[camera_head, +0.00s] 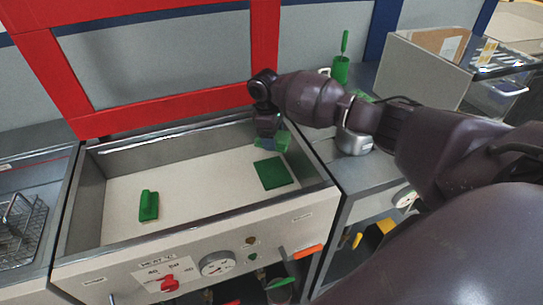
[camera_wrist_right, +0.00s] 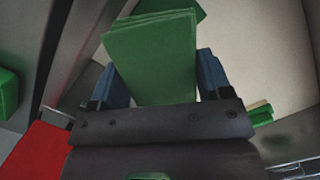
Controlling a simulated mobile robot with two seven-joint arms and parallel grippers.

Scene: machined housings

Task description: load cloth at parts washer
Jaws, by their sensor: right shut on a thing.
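The parts washer (camera_head: 200,248) stands with its red-framed lid (camera_head: 170,112) raised over a light-floored basin. My right gripper (camera_head: 268,142) is inside the basin's far right corner, shut on a folded green cloth (camera_head: 282,143). In the right wrist view the cloth (camera_wrist_right: 152,58) sticks out between the blue fingers (camera_wrist_right: 160,85). A second green cloth (camera_head: 273,174) lies flat on the basin floor at the right; part of it shows behind the held cloth (camera_wrist_right: 187,10). Whether the held cloth touches the floor is unclear. My left gripper is out of view.
A green brush (camera_head: 148,206) lies at the basin's left. A green cup with a handle sticking up (camera_head: 341,68) stands on the right counter, near a grey bin (camera_head: 420,72). A wire basket (camera_head: 22,232) sits at the far left. The basin's middle is clear.

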